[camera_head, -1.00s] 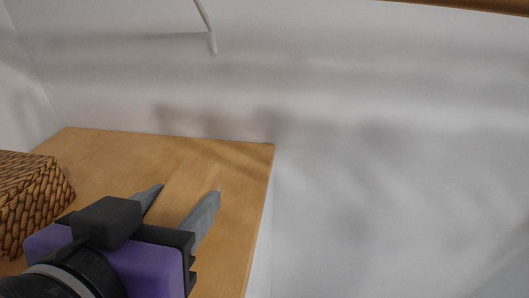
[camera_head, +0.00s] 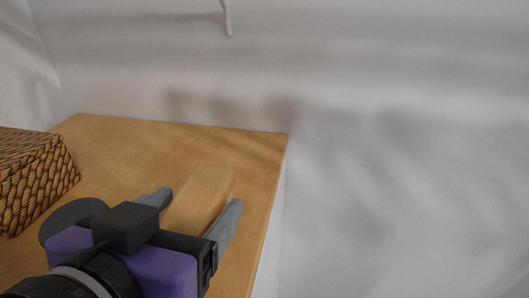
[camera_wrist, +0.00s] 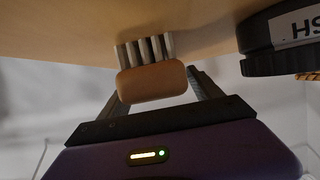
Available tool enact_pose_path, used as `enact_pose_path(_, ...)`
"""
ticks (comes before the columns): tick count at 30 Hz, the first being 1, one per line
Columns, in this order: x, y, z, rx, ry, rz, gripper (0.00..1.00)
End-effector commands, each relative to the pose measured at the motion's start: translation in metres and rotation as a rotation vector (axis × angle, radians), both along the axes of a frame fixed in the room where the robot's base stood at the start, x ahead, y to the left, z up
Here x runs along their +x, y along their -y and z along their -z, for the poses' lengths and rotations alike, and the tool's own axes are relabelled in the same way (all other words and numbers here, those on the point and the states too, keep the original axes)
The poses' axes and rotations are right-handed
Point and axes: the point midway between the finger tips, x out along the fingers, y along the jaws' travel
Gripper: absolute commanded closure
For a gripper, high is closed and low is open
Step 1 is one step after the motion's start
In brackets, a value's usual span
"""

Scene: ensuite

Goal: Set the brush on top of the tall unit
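The brush (camera_head: 203,195) has a pale wooden body and rests on the wooden top of the tall unit (camera_head: 150,140), near its right edge. In the wrist view the brush (camera_wrist: 152,83) shows its rounded wooden end, with grey bristle tufts towards the top surface. My gripper (camera_head: 203,198) reaches in from the lower left with its grey fingers on either side of the brush. The fingers are spread wider than the brush, so the gripper looks open around it. In the wrist view my gripper (camera_wrist: 155,82) hides little of the brush.
A woven basket (camera_head: 35,180) stands at the left on the top. A dark round lidded container (camera_head: 65,216) is close beside my gripper; its white label shows in the wrist view (camera_wrist: 295,27). A white wall is behind, and the top's right edge drops off.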

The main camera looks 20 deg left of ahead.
Motion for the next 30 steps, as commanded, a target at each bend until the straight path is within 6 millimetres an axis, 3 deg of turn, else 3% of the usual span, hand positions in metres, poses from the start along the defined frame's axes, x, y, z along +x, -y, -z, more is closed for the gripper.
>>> enact_pose_path(10,-0.008,0.001,-0.006,0.002,0.002,-0.001,0.26)
enact_pose_path(24,-0.088,0.02,-0.04,0.004,0.0,-0.003,0.26)
enact_pose_path(30,-0.105,0.025,-0.048,0.002,0.001,-0.001,0.26)
